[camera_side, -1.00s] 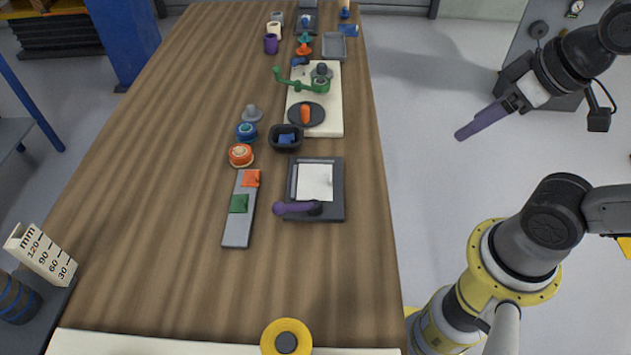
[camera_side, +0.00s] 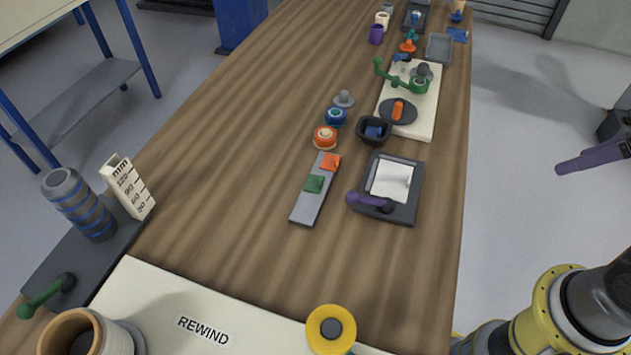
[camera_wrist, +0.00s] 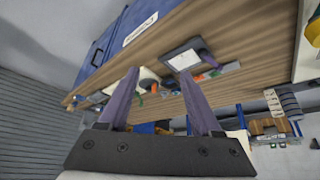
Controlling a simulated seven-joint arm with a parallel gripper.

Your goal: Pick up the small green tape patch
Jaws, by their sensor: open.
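The small green tape patch (camera_side: 314,184) lies on a narrow grey strip (camera_side: 303,208) on the wooden table, just below an orange patch (camera_side: 331,161) on the same strip.
A dark tray with a white sheet and purple lever (camera_side: 406,212) stands right of the strip. Orange (camera_side: 325,136) and blue (camera_side: 335,117) rollers and a dark bowl (camera_side: 374,131) sit above it. Bare wood lies left of the strip.

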